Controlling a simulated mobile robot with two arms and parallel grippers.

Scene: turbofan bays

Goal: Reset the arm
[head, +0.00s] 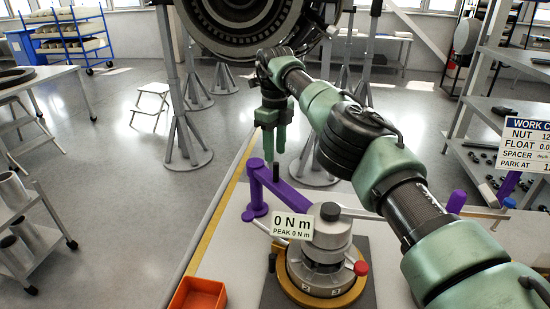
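My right gripper (274,156) hangs fingers down over the far side of the work table, at the end of my green and black arm. Its two green fingers stand apart with nothing seen between them. A purple arm (281,188) with a purple post lies just below and nearer than the fingers. It runs towards a round grey fixture (318,250) with a dark knob on top. Any contact between fingers and purple arm cannot be told. A sign (291,226) at the fixture reads 0 N m, peak 0 N m. My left gripper is out of view.
An orange bin (198,294) stands at the near table edge. A red knob (361,268) sticks out beside the fixture. A large engine ring (245,25) on grey stands (186,130) is beyond. Shelves with a work card (524,144) stand at right. The floor at left is mostly clear.

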